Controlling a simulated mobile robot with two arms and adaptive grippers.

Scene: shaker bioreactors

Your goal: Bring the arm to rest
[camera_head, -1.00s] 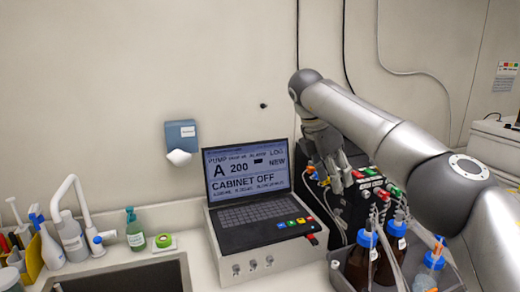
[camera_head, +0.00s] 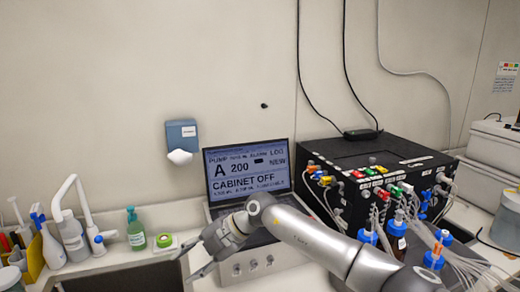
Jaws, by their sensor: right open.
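My right arm (camera_head: 315,240) reaches in from the lower right, low across the front of the laptop (camera_head: 245,171). My right gripper (camera_head: 195,258) is at its left end, open and empty, in front of the laptop's box and close to the sink's right edge. The arm and gripper hide most of the laptop's keyboard. The screen reads "A 200" and "CABINET OFF". My left gripper does not show.
A black box (camera_head: 375,153) with coloured connectors and tubes stands at the right. Blue-capped bottles (camera_head: 397,235) stand before it, partly behind my arm. A sink (camera_head: 128,275), tap (camera_head: 80,205), green soap bottle (camera_head: 135,230) and wash bottles (camera_head: 72,236) are at the left.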

